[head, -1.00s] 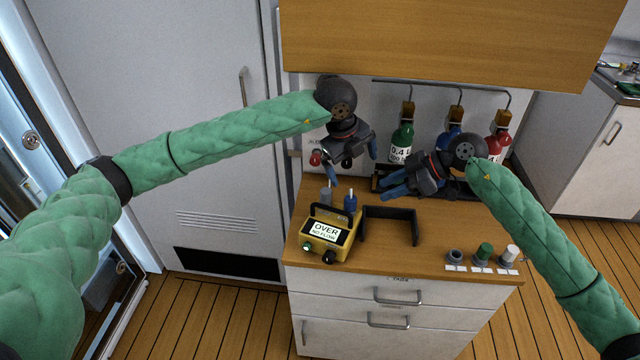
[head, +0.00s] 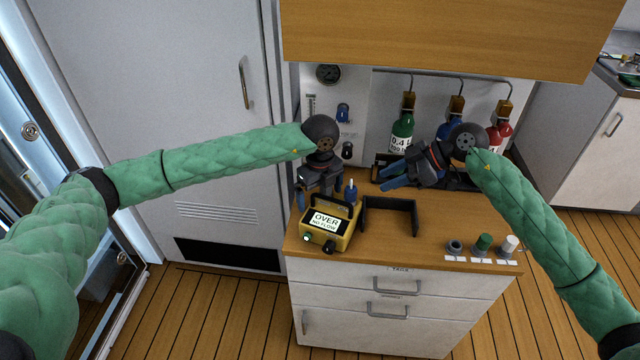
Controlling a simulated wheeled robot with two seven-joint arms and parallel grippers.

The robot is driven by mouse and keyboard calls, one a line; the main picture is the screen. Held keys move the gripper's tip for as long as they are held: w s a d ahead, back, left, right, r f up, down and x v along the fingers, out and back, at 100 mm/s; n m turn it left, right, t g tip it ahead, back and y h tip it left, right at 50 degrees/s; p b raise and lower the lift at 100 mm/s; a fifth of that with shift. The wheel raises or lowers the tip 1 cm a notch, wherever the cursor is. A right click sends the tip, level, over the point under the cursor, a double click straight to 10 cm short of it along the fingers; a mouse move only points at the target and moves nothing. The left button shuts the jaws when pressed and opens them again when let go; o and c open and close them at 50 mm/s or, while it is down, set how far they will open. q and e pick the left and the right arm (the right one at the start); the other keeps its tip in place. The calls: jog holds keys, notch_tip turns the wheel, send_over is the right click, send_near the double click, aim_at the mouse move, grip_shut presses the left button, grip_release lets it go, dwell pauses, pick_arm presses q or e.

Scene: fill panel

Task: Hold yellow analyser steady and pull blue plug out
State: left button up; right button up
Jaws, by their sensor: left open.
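The yellow analyser (head: 322,237) stands on the wooden counter at its front left. Its screen reads "OVER NO FLOW" and a dark handle arches over its top. The blue plug (head: 350,194) stands upright at the analyser's back right. My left gripper (head: 320,198) points down just behind the analyser, left of the blue plug, open; its lower part is partly hidden by the handle. I cannot tell whether it touches the analyser. My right gripper (head: 388,178) points left above the counter, right of the plug, its two blue fingers apart and empty.
A black open bracket (head: 390,217) stands right of the analyser. Several small caps, including a green one (head: 484,242), line the counter's front right. Green (head: 402,133) and red bottles hang at the back. The wooden cabinet (head: 440,35) overhangs the counter.

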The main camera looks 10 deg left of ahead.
pick_arm(q)
jog(key=shift+f, duration=0.6)
jog(key=shift+a, duration=0.1)
grip_shut()
jog(key=shift+r, duration=0.1)
jog(key=shift+s, duration=0.1)
